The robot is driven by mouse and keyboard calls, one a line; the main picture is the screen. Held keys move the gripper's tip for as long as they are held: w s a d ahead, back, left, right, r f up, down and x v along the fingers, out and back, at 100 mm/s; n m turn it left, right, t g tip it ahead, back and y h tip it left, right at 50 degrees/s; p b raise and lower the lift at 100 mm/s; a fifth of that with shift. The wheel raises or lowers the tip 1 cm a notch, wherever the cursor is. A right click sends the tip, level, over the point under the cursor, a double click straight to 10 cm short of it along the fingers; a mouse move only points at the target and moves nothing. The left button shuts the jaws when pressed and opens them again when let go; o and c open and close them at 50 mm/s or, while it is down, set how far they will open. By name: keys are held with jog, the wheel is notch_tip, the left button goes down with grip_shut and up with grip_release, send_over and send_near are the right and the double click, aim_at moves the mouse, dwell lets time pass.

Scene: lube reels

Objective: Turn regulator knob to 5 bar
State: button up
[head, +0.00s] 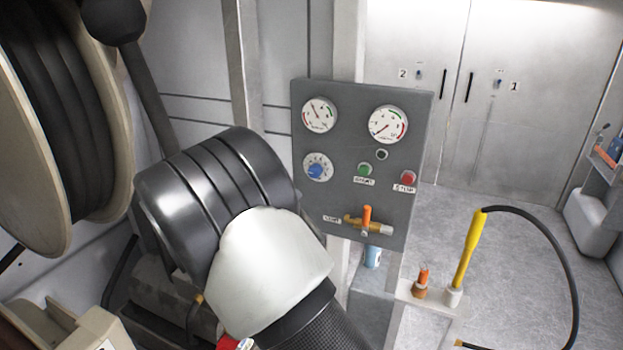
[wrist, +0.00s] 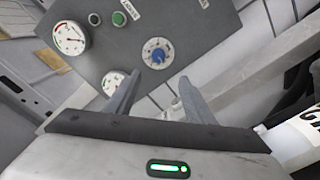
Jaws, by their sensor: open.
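The regulator knob (head: 315,171) is blue on a round white dial at the left of the grey control panel (head: 345,205). It also shows in the wrist view (wrist: 157,55), beyond the fingertips. My gripper (wrist: 155,95) is open and empty, with the knob just past the gap between its fingers, apart from them. In the head view my gripper is hidden behind my arm. Two pressure gauges, a left gauge (head: 319,114) and a right gauge (head: 388,124), sit at the panel's top. Their needles are too small to read exactly.
The panel also bears a green button (head: 365,170), a red stop button (head: 408,178) and an orange-handled valve (head: 367,218). A large hose reel (head: 115,120) stands at the left. A yellow nozzle (head: 468,250) with black hose stands at the right. Open floor lies beyond.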

aim_at(313, 173)
jog(key=x, duration=1.7)
jog(key=shift+d+b, duration=0.25)
jog(key=shift+b, duration=0.05)
jog(key=c, duration=1.1)
